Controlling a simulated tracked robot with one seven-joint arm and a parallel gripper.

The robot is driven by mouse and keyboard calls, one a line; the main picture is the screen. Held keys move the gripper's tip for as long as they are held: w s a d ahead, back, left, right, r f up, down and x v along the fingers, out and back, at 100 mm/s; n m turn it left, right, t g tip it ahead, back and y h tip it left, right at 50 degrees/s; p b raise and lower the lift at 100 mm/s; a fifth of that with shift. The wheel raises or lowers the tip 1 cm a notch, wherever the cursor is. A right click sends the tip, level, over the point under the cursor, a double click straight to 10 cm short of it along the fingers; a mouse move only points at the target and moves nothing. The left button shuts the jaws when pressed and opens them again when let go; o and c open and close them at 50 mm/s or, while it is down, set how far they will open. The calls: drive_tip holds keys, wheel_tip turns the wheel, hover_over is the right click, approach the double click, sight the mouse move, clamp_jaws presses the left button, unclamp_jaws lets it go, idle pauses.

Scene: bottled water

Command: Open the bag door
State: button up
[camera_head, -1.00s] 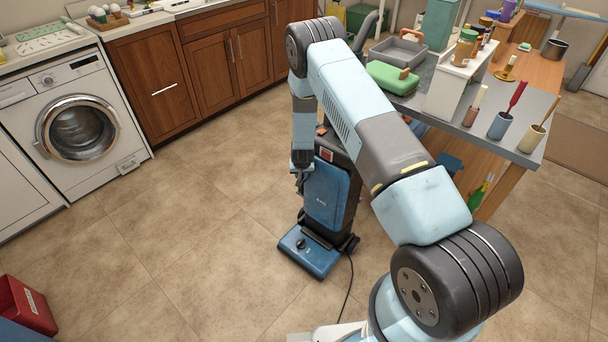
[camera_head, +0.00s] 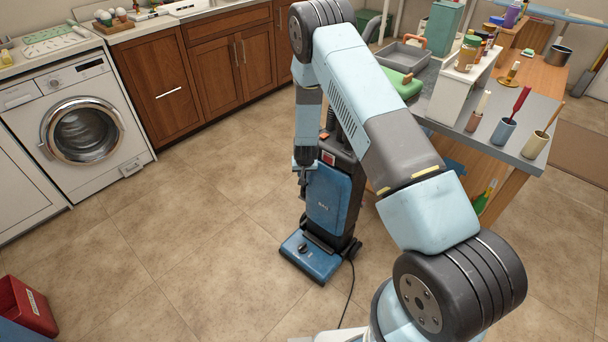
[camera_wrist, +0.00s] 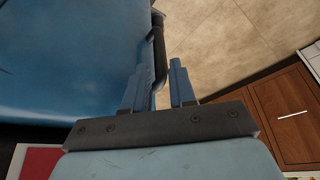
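A blue and black upright vacuum cleaner stands on the tiled floor in the head view. Its blue bag door (camera_head: 327,198) is on the front and looks closed. My gripper (camera_head: 303,184) is at the door's left edge. In the wrist view the blue door (camera_wrist: 70,55) fills the upper left, with a dark curved handle bar (camera_wrist: 159,58) along its edge. My two gripper fingers (camera_wrist: 160,88) are apart, with the bar between them, nearer the left finger. Floor shows between the bar and the right finger. Contact with the bar cannot be told.
A workbench (camera_head: 548,105) with several bottles and brush cups stands right of the vacuum. Wooden cabinets (camera_head: 160,85) and a washing machine (camera_head: 82,132) line the back left. A red bin (camera_head: 27,306) is at lower left. A cord (camera_head: 349,295) trails forward.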

drive_tip(key=v, duration=0.9)
drive_tip(key=shift+a+r, duration=0.25)
drive_tip(key=shift+r, duration=0.05)
idle(0.6)
drive_tip(key=shift+s, duration=0.1)
idle(0.4)
drive_tip(key=v, duration=1.3)
drive_tip(key=shift+r, duration=0.3)
